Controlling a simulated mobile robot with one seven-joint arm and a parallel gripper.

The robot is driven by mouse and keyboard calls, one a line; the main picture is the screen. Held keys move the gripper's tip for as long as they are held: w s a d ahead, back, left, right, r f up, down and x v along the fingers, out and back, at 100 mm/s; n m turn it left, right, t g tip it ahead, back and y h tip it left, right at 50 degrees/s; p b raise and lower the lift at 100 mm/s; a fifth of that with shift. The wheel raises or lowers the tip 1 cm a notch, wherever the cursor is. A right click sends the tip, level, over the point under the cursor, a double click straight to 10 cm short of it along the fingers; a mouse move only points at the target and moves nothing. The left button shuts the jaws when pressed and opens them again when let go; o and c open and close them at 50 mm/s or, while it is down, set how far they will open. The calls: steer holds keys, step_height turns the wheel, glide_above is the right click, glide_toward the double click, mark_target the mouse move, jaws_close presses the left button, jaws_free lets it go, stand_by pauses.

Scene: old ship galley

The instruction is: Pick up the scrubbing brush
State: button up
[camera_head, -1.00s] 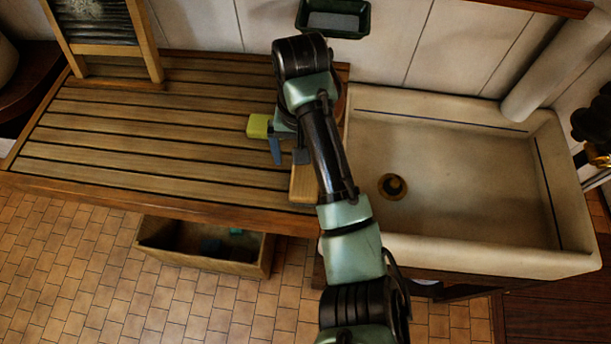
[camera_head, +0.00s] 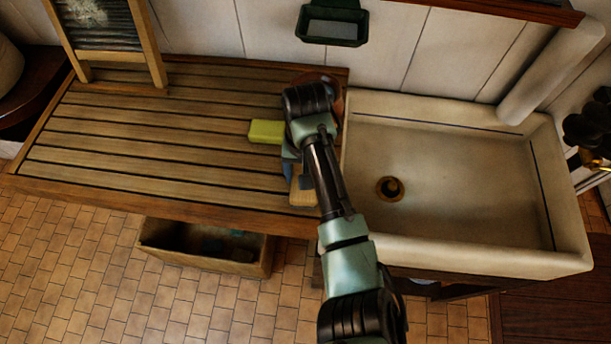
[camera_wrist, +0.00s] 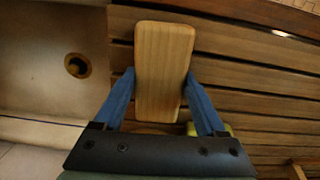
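The scrubbing brush appears as a pale wooden block (camera_head: 303,196) at the right end of the slatted wooden counter, partly covered by my arm. In the wrist view its plain wooden back (camera_wrist: 164,70) faces the camera; no bristles show. My gripper (camera_wrist: 160,76) is open, with one blue finger along each long side of the block. The fingertips look very close to its edges; I cannot tell whether they touch. In the head view, one blue finger (camera_head: 287,168) shows left of the block and the other is hidden.
A yellow-green sponge-like block (camera_head: 266,131) lies left of my gripper. The stone sink (camera_head: 450,190) with a brass drain (camera_head: 389,188) is right. A washboard (camera_head: 105,40) stands at the back left. A dark green tray (camera_head: 332,25) hangs on the wall. The left slats (camera_head: 150,145) are clear.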

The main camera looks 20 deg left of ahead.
steer(key=c, duration=1)
steer(key=shift+r, duration=0.15)
step_height(320, 180, up, 10)
steer(key=shift+f+b, duration=0.1)
steer(key=shift+b, duration=0.3)
steer(key=o, duration=0.9)
steer(key=c, duration=1)
steer(key=shift+o, duration=0.2)
steer(key=shift+a, duration=0.1)
